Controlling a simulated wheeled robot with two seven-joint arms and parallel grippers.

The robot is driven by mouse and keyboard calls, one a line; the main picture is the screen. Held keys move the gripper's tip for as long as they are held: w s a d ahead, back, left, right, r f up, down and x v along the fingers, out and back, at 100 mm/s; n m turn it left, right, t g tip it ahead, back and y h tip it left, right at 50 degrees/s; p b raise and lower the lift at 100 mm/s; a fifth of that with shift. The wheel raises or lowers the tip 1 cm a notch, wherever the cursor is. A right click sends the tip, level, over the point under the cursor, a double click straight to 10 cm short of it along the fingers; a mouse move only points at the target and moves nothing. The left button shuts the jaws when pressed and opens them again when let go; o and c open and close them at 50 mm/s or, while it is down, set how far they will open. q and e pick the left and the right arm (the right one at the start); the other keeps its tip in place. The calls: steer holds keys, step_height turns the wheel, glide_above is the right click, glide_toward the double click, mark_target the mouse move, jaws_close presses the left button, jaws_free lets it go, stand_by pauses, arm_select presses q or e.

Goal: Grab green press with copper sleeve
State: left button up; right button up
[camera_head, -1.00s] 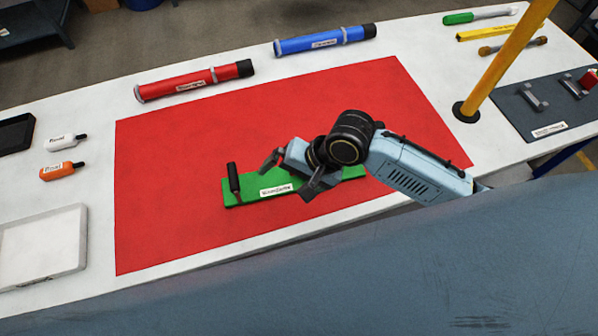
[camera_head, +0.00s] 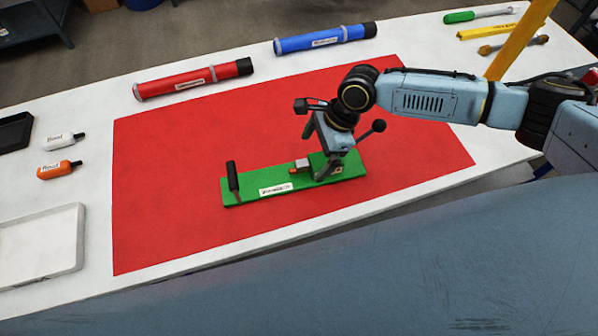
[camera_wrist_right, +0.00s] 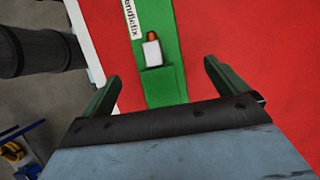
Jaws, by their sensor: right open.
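The green press (camera_head: 250,197) lies on the red mat, with a labelled green base and an upright black handle (camera_head: 233,178) at its left end. A small pale block with a copper-coloured sleeve (camera_head: 293,170) sits towards its right part. In the right wrist view the copper sleeve (camera_wrist_right: 152,36) is on the tip of the pale block (camera_wrist_right: 152,54). My right gripper (camera_head: 317,152) is over the right part of the press, pointing down and hiding some of it. In its wrist view the open fingers (camera_wrist_right: 160,86) stand either side of the green base, holding nothing. My left gripper is not in view.
A red tube (camera_head: 190,82) and a blue tube (camera_head: 325,38) lie behind the red mat (camera_head: 160,220). White and orange bottles (camera_head: 60,170) and a white tray (camera_head: 40,245) are at left. A yellow post (camera_head: 515,45) stands at right. The mat's left part is clear.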

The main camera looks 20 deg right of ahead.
mark_target(302, 169)
steer(key=x, duration=0.4)
steer(key=b+x, duration=0.1)
steer(key=x, duration=0.1)
steer(key=shift+s+a+f, duration=0.25)
steer(key=shift+a, duration=0.2)
steer(key=c, duration=1.6)
steer(key=shift+r, duration=0.1)
steer(key=shift+c, duration=0.4)
